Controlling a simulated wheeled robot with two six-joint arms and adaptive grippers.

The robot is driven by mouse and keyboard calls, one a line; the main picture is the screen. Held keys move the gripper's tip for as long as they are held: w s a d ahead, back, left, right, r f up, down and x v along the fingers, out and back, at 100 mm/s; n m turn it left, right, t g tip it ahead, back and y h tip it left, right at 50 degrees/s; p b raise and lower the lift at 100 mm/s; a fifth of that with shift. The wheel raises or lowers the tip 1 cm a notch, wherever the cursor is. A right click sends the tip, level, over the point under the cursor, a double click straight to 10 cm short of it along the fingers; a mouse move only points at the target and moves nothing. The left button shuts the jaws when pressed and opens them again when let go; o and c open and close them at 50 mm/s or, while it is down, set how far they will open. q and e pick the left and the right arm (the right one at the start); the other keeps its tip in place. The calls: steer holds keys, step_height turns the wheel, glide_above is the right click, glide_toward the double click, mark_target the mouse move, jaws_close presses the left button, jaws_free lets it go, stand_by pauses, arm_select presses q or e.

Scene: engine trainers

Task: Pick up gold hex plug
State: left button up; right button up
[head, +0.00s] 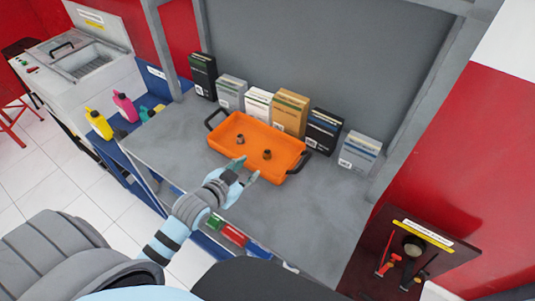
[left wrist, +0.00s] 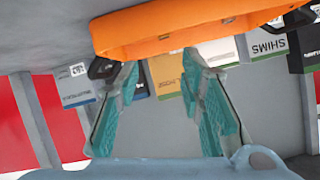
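An orange tray (head: 222,150) with black handles sits on the grey workbench. Two small plugs stand in it: a greyish one (head: 240,139) and a darker, brownish one (head: 267,154). Both are too small for me to tell surely which is the gold hex plug. My left gripper (head: 250,167) is open and empty at the tray's near edge, pointing toward it. In the left wrist view, the open fingers (left wrist: 161,62) point toward the orange tray (left wrist: 170,32), seen upside down; the plugs do not show there. My right gripper is not in view.
Several boxes, including a tan one (head: 290,112) and a black one (head: 323,131), stand behind the tray. Bottles, one yellow (head: 99,123) and one pink (head: 125,107), stand at left. The bench (head: 325,205) is clear right of the tray.

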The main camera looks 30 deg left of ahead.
arm_select(q)
glide_toward(267, 154)
steer(key=b+x, duration=0.1)
steer(key=x, duration=0.3)
steer(key=shift+d+r, duration=0.1)
steer(key=shift+d, duration=0.1)
steer(key=x, duration=0.2)
steer(key=b+x, duration=0.1)
steer(key=x, duration=0.2)
steer(key=shift+a, duration=0.25)
steer(key=shift+w+f, duration=0.3)
steer(key=shift+w, duration=0.05)
steer(key=shift+s, duration=0.1)
jaws_close()
